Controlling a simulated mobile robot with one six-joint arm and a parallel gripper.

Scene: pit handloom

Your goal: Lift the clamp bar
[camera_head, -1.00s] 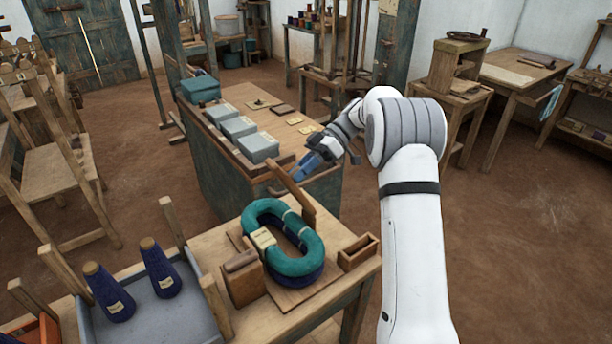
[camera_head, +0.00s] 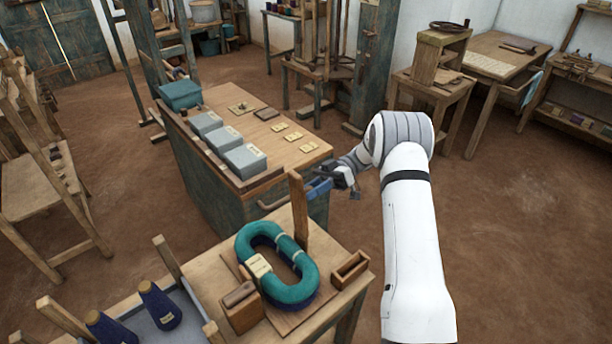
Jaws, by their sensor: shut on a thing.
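The clamp bar (camera_head: 299,212) is a wooden bar at the back of the near table, standing nearly upright behind the teal yarn hank (camera_head: 248,242). Its lower end is near the board under the hank. My gripper (camera_head: 312,187), with blue at its fingers, reaches in from the right at the bar's upper part and is shut on it. The exact contact between fingers and bar is small and partly hidden. The hank is a ring of teal over dark blue yarn with a pale label, lying on the board (camera_head: 285,318).
A small open wooden box (camera_head: 350,269) and a wooden block (camera_head: 240,310) flank the hank. A cabinet (camera_head: 215,180) with grey boxes stands just behind. A tray with dark blue cones (camera_head: 160,305) is at lower left. The floor to the right is clear.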

